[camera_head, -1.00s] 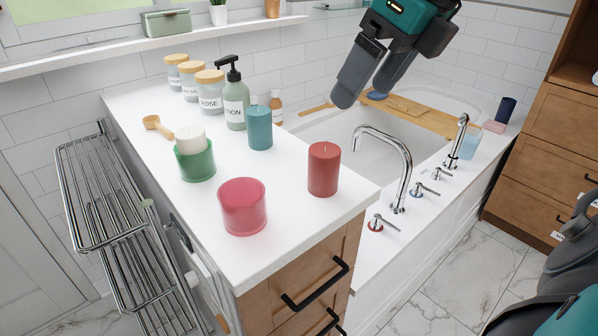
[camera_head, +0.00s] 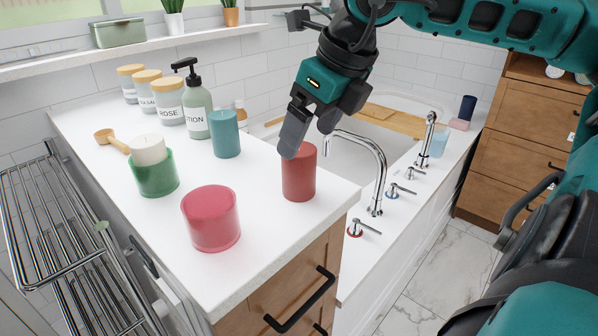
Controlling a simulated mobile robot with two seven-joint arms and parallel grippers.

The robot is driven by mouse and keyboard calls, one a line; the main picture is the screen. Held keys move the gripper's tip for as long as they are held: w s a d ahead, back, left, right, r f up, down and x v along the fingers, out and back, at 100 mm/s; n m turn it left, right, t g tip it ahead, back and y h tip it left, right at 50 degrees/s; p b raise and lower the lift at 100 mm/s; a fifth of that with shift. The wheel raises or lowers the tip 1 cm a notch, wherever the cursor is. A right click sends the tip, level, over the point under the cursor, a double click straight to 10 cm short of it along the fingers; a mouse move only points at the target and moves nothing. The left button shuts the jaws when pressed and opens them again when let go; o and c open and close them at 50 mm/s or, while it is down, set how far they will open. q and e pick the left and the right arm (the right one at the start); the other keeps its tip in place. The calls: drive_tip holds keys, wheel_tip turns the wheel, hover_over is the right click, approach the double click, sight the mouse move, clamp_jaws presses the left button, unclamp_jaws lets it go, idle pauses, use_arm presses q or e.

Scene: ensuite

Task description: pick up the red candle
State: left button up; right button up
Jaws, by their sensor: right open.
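The red candle (camera_head: 299,178), a plain upright cylinder, stands on the white countertop near its right edge. My right gripper (camera_head: 309,138) reaches in from the upper right and points down at the candle's top. Its jaws are open, and the dark fingers overlap the candle's upper rim in the picture. I cannot tell whether they touch it or are still above or behind it. Part of the candle's top is hidden by the fingers. My left gripper is not in view.
A pinkish-red glass holder (camera_head: 211,220) stands front left of the candle. A teal candle (camera_head: 225,135), a green holder (camera_head: 156,176) with a white candle, and a pump bottle (camera_head: 196,105) stand further back. A curved tap (camera_head: 379,165) rises to the right by the bath.

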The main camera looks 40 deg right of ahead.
sight(301, 149)
drive_tip(key=x, duration=0.4)
drive_tip(key=shift+w+d, duration=0.1)
drive_tip(key=shift+c, duration=0.5)
drive_tip(key=c, duration=1.2)
drive_tip(key=shift+o, duration=0.2)
drive_tip(key=shift+r, duration=0.15)
wheel_tip(301, 149, up, 20)
drive_tip(key=p, duration=0.4)
